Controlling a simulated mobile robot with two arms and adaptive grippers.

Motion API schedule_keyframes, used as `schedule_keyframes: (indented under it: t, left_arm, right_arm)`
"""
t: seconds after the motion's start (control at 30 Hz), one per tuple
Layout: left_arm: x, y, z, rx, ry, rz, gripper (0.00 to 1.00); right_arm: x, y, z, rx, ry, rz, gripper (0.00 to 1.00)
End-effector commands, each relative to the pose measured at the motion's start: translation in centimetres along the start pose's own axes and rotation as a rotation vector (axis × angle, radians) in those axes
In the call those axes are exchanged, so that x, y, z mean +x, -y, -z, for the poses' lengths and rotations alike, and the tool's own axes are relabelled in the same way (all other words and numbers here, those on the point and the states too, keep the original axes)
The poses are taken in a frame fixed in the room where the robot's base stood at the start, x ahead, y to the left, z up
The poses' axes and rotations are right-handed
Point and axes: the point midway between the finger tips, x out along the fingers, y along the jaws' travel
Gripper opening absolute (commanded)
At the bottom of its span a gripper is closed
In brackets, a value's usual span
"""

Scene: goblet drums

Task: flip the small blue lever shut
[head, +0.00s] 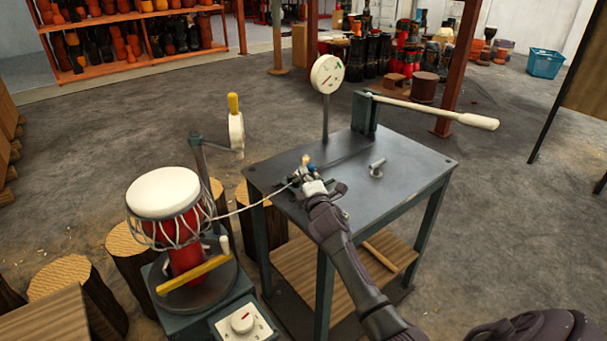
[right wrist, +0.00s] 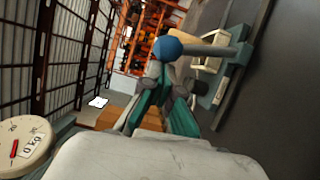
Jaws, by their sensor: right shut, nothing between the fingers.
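The small blue lever (head: 311,168) is on a clamp device (head: 290,182) at the left part of the dark metal table (head: 400,160). In the right wrist view the lever is a grey rod ending in a blue ball (right wrist: 167,48), pointing left across the picture. My right gripper (head: 309,180) is at the device, close beside the lever. In the right wrist view its shut, empty fingers (right wrist: 168,75) have their tips just below the blue ball; I cannot tell whether they touch it. My gripper partly hides the device in the head view. My left gripper is not in view.
A cord (head: 245,210) runs from the device to a red drum with a white head (head: 163,192). The table's right half is mostly clear.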

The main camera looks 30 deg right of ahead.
Motion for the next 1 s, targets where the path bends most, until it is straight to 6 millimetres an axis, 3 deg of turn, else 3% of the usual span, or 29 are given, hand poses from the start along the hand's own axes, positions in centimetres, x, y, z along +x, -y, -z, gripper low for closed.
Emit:
schedule_keyframes:
  t: [0.27, 0.8, 1.0]
  left_arm:
    - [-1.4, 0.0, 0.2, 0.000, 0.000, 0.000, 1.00]
    - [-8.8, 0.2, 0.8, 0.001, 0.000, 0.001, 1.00]
    - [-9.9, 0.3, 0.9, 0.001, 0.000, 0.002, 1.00]
  right_arm:
    - [0.2, -0.6, -0.4, 0.046, 0.000, 0.020, 0.00]
    - [1.4, -2.2, -3.3, 0.378, 0.002, 0.162, 0.00]
    - [1.8, -1.9, -4.3, 0.496, 0.002, 0.211, 0.00]
